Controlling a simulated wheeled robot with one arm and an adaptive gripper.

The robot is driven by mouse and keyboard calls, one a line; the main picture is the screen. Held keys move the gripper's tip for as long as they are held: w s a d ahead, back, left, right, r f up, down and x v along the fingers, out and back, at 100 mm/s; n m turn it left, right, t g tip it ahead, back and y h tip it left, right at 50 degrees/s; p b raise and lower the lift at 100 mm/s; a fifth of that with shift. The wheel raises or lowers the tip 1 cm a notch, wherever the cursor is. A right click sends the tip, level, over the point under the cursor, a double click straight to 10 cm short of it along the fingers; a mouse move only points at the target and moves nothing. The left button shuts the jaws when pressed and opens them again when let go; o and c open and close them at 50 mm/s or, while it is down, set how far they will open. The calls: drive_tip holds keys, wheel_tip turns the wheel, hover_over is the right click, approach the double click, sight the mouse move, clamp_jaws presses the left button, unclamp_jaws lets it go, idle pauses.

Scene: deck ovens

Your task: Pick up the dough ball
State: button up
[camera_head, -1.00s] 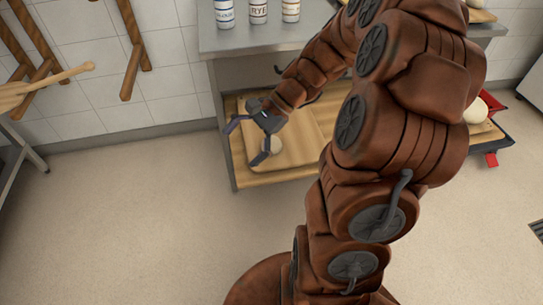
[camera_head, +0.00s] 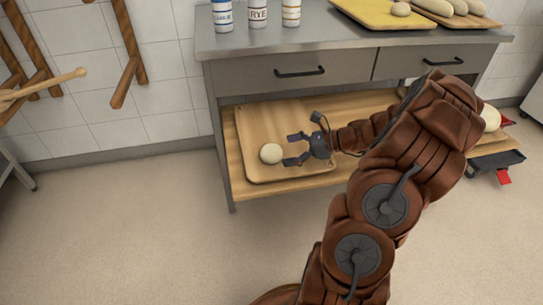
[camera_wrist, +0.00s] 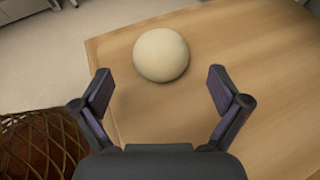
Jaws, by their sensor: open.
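The dough ball (camera_head: 271,153) is pale and round. It rests on a wooden board (camera_head: 250,120) on the lower shelf of the steel counter. In the wrist view the ball (camera_wrist: 161,54) lies ahead of my gripper (camera_wrist: 160,88), roughly centred between its two spread fingers and beyond their tips. In the head view my gripper (camera_head: 287,149) is low over the board, to the right of the ball, with its fingers pointing left toward it. It is open and empty. The ball is not held, and I cannot tell exactly how far the fingertips are from it.
The counter's worktop (camera_head: 330,40) and drawers (camera_head: 300,72) overhang the shelf. On top are several jars (camera_head: 257,13) and a yellow board (camera_head: 375,12) with dough. A wicker basket (camera_wrist: 40,145) shows at lower left in the wrist view. The floor (camera_head: 130,220) in front is clear.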

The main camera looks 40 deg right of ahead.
sight(279, 150)
drive_tip(key=shift+r+b+x, duration=0.15)
drive_tip(key=shift+b+x, duration=0.4)
drive_tip(key=shift+x, duration=0.8)
drive_tip(key=shift+r+b+x, duration=0.15)
drive_tip(key=shift+b+x, duration=0.35)
drive_tip(key=shift+x, duration=0.9)
drive_tip(key=shift+w, duration=0.1)
drive_tip(key=c, duration=1.1)
